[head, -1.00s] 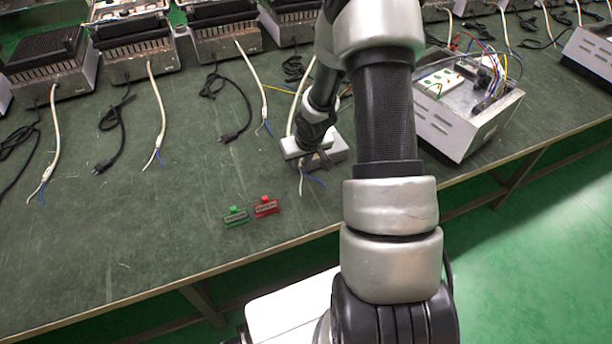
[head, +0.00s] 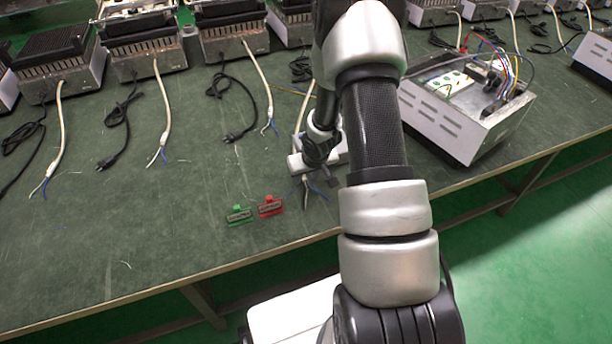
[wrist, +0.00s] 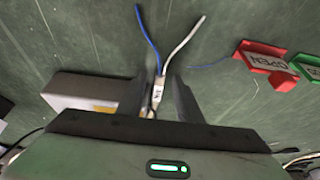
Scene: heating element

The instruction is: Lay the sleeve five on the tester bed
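A pale cable end with a white printed sleeve (wrist: 158,88) shows in the wrist view; I cannot read its mark clearly. A blue and a white wire spread from it. My gripper (wrist: 160,92) has one dark finger on each side of the sleeve, with narrow gaps showing, so it looks open around it. In the head view my gripper (head: 322,172) is low over the bench, partly hidden by my arm, beside the wire ends (head: 312,190). A pale block (wrist: 85,92), possibly the tester, lies left of the fingers in the wrist view.
A red tag reading OPEN (head: 270,207) and a green tag (head: 239,215) stand near the bench's front edge, left of my gripper. An opened metal unit (head: 465,115) stands to the right. Several heaters with cables line the back. The front left bench is clear.

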